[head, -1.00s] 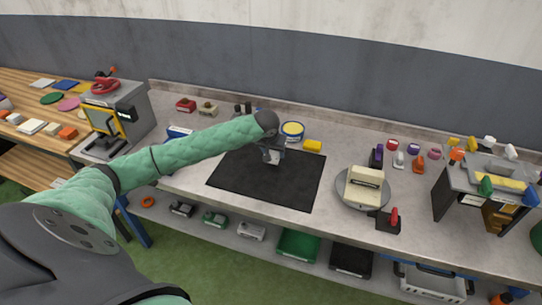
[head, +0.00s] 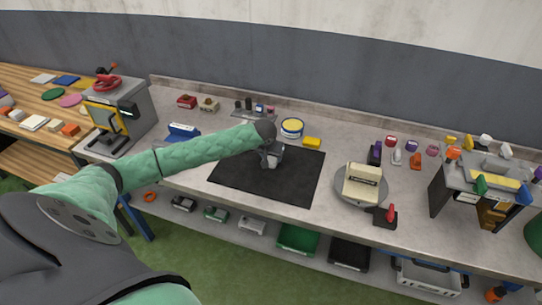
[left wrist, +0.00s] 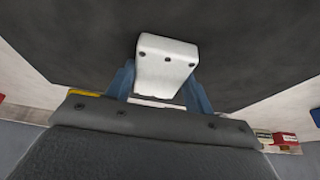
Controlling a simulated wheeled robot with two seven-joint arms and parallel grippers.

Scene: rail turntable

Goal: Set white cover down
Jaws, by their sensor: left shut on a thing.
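The white cover (left wrist: 167,66), a small block-like piece with dark screw dots, is between the blue fingers of my left gripper (left wrist: 160,84) in the left wrist view. The gripper is shut on it. In the head view my left gripper (head: 271,161) points down over the back middle part of the black mat (head: 265,183). The cover is mostly hidden there by the gripper. I cannot tell whether the cover touches the mat. My right gripper is not in view.
A round turntable (head: 347,199) with a cream block stands right of the mat. A yellow block (head: 312,142) and a round yellow-topped tin (head: 292,128) stand behind the mat. A grey press (head: 118,120) is at left. The mat's front and right parts are clear.

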